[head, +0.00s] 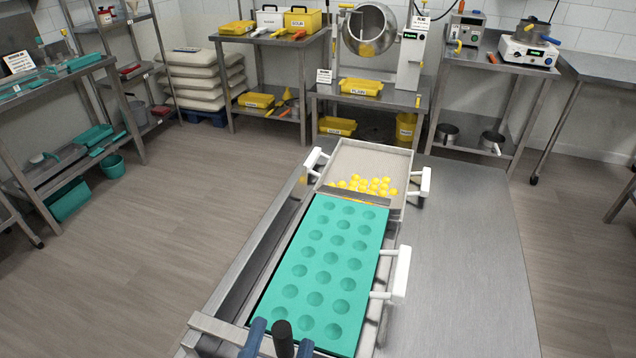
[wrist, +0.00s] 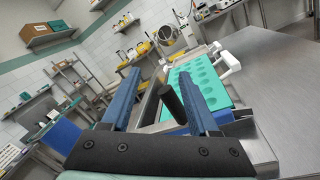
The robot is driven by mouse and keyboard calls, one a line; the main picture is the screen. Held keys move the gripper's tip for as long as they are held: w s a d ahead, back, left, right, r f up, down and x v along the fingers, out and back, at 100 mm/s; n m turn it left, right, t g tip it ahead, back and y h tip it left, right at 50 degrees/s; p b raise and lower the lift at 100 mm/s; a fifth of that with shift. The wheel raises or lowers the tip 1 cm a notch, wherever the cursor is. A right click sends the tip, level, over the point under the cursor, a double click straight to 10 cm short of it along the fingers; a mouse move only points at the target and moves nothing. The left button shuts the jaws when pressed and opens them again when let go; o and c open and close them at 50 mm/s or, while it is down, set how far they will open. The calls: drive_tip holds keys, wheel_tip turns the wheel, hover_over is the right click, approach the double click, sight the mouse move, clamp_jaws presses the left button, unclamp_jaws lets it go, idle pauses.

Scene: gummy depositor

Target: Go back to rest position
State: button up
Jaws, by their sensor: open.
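My gripper (head: 279,332) is at the bottom edge of the head view, at the near end of the teal mold (head: 322,262). Its two blue fingers are spread apart, and they also show in the wrist view (wrist: 160,73). A black upright knob or handle (head: 283,339) stands between the fingers in the head view. In the wrist view the black handle (wrist: 172,103) sits nearer the right finger, and I cannot tell whether they touch. The mold has rows of empty round cavities and lies in a metal frame with white handles.
A steel tray (head: 376,158) beyond the mold holds several yellow gummies (head: 368,185). The steel table (head: 455,250) is clear on the right. Shelves with teal and yellow containers stand at left and back. A round drum machine (head: 369,30) stands at the back.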

drive_tip(key=w+d+r+m+t+p, duration=0.1)
drive_tip(key=w+d+r+m+t, duration=0.1)
drive_tip(key=w+r+m, duration=0.5)
drive_tip(key=w+d+r+m+t+p, duration=0.1)
drive_tip(key=w+r+m, duration=0.1)
drive_tip(key=r+m, duration=0.95)
drive_tip(key=s+r+m+t+y, duration=0.1)
drive_tip(key=s+r+m+t, duration=0.1)
drive_tip(key=r, duration=1)
drive_tip(key=s+d+r+m+t+y+p, duration=0.1)
drive_tip(key=r+m+t, duration=0.3)
drive_tip(key=r, duration=0.8)
drive_tip(key=shift+s+d+r+m+y, duration=0.3)
drive_tip(key=shift+m+y, duration=0.5)
drive_tip(key=shift+m, duration=0.35)
drive_tip(key=shift+a+f, duration=0.1)
drive_tip(key=shift+a, duration=0.05)
